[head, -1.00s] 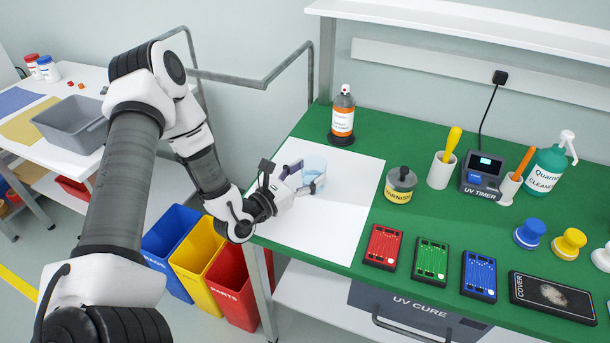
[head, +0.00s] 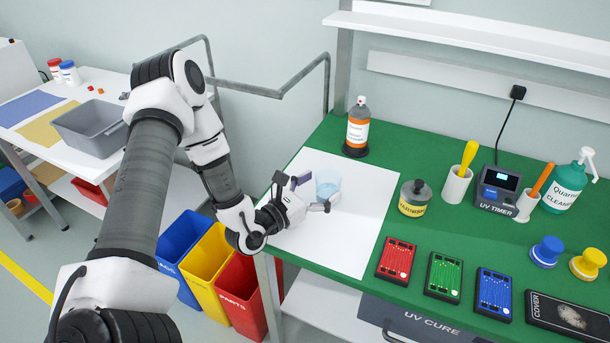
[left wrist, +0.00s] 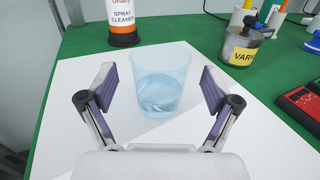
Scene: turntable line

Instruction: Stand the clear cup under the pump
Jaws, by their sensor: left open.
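The clear cup (head: 327,184), tinted pale blue, stands upright on the white sheet (head: 350,226) towards the left of the green bench. It also shows in the left wrist view (left wrist: 161,80), just ahead of and between the fingertips. My left gripper (head: 314,194) is open and empty, low beside the cup, with its purple-padded fingers apart from it. The pump is the white head (head: 586,155) of the teal cleaner bottle (head: 563,188) at the far right of the bench. My right gripper is not in view.
A spray cleaner bottle (head: 358,130) stands behind the cup. A varnish jar (head: 414,202) stands to its right. A yellow-handled tool in a white holder (head: 457,186), the UV timer (head: 497,190), an orange-handled tool's holder (head: 527,206) and blue (head: 546,252) and yellow (head: 589,263) knobs lie towards the pump.

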